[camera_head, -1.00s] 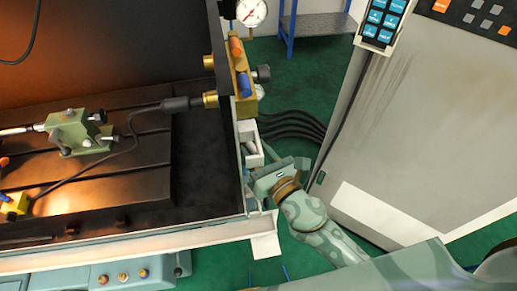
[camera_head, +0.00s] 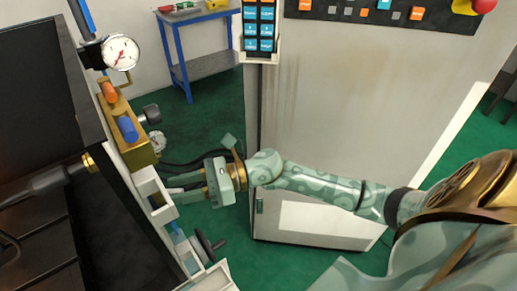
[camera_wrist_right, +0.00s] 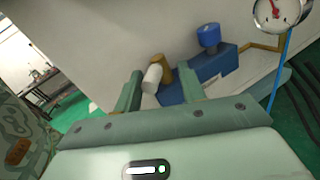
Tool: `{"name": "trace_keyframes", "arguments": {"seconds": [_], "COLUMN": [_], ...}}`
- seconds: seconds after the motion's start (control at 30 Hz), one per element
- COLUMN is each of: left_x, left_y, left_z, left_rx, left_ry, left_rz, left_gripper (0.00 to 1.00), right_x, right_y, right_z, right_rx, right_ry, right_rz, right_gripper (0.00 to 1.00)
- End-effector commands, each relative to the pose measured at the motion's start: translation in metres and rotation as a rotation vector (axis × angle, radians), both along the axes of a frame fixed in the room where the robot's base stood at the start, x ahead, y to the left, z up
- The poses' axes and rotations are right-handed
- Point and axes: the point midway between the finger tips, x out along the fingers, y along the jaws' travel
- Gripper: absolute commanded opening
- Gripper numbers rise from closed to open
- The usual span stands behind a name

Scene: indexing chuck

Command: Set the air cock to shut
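I cannot tell for certain which part is the air cock. My right gripper (camera_head: 170,188) is open below the manifold, fingers pointing left toward the machine's side. In the right wrist view, a white-tipped cylinder (camera_wrist_right: 152,77) and a brass fitting (camera_wrist_right: 160,66) show between and beyond my open fingers (camera_wrist_right: 160,74). A blue block (camera_wrist_right: 205,75) with a blue knob (camera_wrist_right: 209,36) lies right of them. Contact is unclear. My left gripper is out of view.
A pressure gauge (camera_head: 121,53) stands above the manifold. A grey cabinet (camera_head: 350,100) with a blue-keyed pendant (camera_head: 259,30) stands right.

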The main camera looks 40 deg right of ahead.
Motion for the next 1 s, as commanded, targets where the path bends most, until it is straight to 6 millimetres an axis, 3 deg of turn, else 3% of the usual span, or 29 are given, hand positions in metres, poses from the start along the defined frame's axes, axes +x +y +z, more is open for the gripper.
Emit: {"name": "trace_keyframes", "arguments": {"seconds": [0.07, 0.37, 0.8, 1.0], "left_x": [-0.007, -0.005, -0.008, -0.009], "left_y": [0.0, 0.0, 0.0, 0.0], "left_z": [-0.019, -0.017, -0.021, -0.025], "left_rx": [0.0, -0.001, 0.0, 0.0], "left_ry": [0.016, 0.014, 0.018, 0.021], "left_rz": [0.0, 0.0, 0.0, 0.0], "left_gripper": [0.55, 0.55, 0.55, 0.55], "right_x": [0.007, -0.015, -0.048, -0.013], "right_y": [-0.002, -0.057, -0.157, -0.185], "right_z": [-0.009, -0.001, -0.001, -0.014], "right_rx": [-0.004, -0.003, -0.001, 0.141], "right_ry": [-0.001, 0.002, 0.005, 0.291], "right_rz": [0.077, 0.083, 0.082, -0.102], "right_gripper": [0.39, 0.39, 0.39, 0.39]}}
